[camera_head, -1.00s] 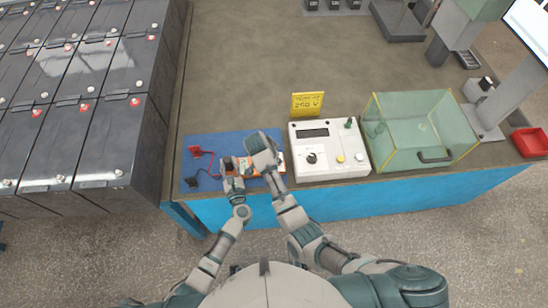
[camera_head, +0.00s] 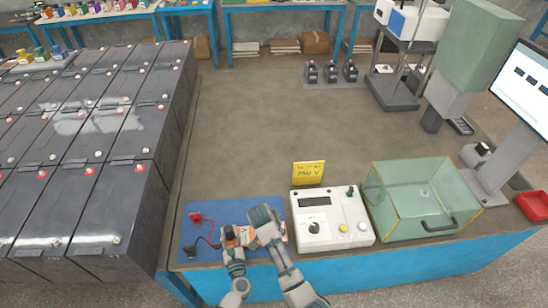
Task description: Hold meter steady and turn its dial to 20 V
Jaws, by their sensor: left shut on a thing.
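The orange meter (camera_head: 243,236) lies on the blue mat (camera_head: 200,254) near the front edge of the bench. My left gripper (camera_head: 231,246) is at the meter's left end and is shut on it. My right gripper (camera_head: 265,222) is over the meter's right part and hides much of it, including the dial. Whether the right gripper's fingers are open or shut does not show. Red and black probe leads (camera_head: 197,219) lie on the mat to the left of the meter.
A white instrument box (camera_head: 331,221) stands right of the mat, with a yellow sign (camera_head: 309,173) behind it. A clear glass case (camera_head: 422,201) is further right. Large black batteries (camera_head: 83,213) fill the left. The bench's middle is clear.

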